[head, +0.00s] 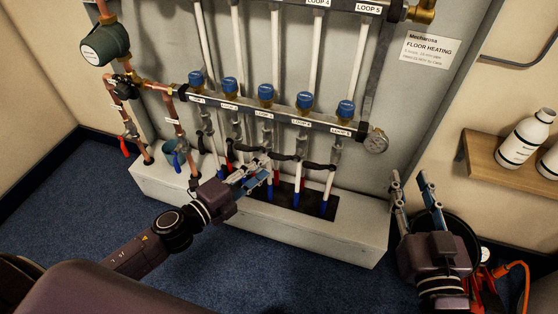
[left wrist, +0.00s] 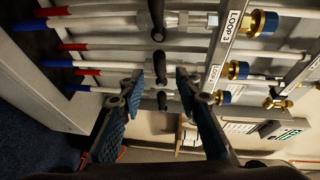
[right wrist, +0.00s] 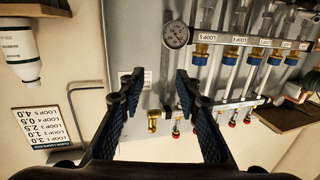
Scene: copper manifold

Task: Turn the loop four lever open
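The floor-heating manifold has a row of blue-capped valves; the loop four cap (head: 305,100) is second from the right. My right gripper (head: 410,175) is open and empty, right of the manifold.
A pressure gauge (head: 376,140) sits at the bar's right end. A white plinth (head: 350,240) runs below the pipes. A wooden shelf (head: 487,165) with white bottles (head: 527,138) is at right. A printed card (right wrist: 48,127) hangs on the wall. Blue carpet lies in front.

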